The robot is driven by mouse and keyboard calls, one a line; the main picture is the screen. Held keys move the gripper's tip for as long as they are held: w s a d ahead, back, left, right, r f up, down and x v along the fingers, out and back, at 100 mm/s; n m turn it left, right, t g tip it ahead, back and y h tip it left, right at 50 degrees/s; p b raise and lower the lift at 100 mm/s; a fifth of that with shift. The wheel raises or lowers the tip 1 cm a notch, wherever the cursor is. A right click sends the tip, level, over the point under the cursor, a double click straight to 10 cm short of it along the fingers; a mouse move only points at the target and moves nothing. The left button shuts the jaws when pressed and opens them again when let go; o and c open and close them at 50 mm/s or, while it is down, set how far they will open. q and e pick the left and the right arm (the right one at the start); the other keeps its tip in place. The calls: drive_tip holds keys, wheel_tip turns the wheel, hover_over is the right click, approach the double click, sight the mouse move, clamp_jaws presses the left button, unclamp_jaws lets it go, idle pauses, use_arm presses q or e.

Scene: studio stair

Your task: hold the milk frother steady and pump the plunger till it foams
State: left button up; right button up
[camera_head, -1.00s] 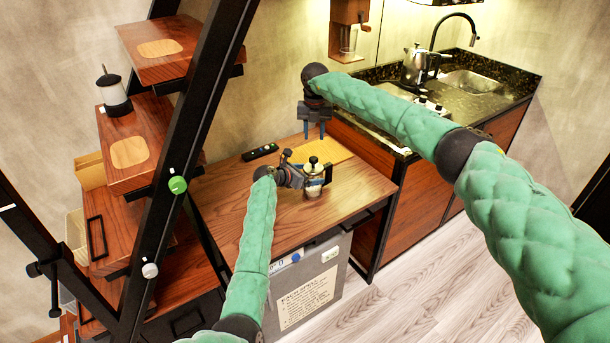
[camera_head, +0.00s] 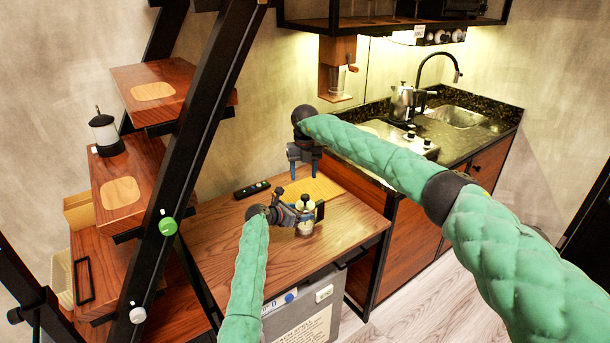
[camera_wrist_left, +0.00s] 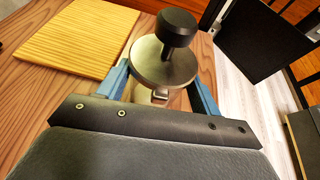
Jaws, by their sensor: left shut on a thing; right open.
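The milk frother (camera_head: 305,228) is a small metal pot with a dark side handle, upright on the wooden table (camera_head: 350,228). Its plunger has a black knob (camera_head: 306,198) that stands up above the lid. My left gripper (camera_head: 297,215) is shut around the frother from the left. In the left wrist view, the round metal lid (camera_wrist_left: 150,68) and knob (camera_wrist_left: 177,27) show between its blue fingers; the body below is mostly hidden. My right gripper (camera_head: 304,172) is open and empty, pointing down above and behind the frother, apart from the knob.
A yellow ribbed mat (camera_head: 312,190) and a black remote (camera_head: 252,189) lie behind the frother. A stair with a jar-like vessel (camera_head: 106,135) stands left. A kitchen counter with a kettle (camera_head: 402,102) is behind right. The table's right side is clear.

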sight(306, 196)
drive_tip(key=shift+w+d+f+n, duration=0.1)
drive_tip(key=shift+f+n, duration=1.8)
drive_tip(key=shift+n, duration=0.95)
drive_tip(key=shift+d+f+n, duration=0.1)
drive_tip(key=shift+f+n, duration=1.75)
drive_tip(key=shift+n, duration=0.95)
drive_tip(key=shift+w+d+f+n, duration=0.1)
drive_tip(key=shift+f+n, duration=1.8)
drive_tip(key=shift+n, duration=0.95)
drive_tip(key=c, duration=1.1)
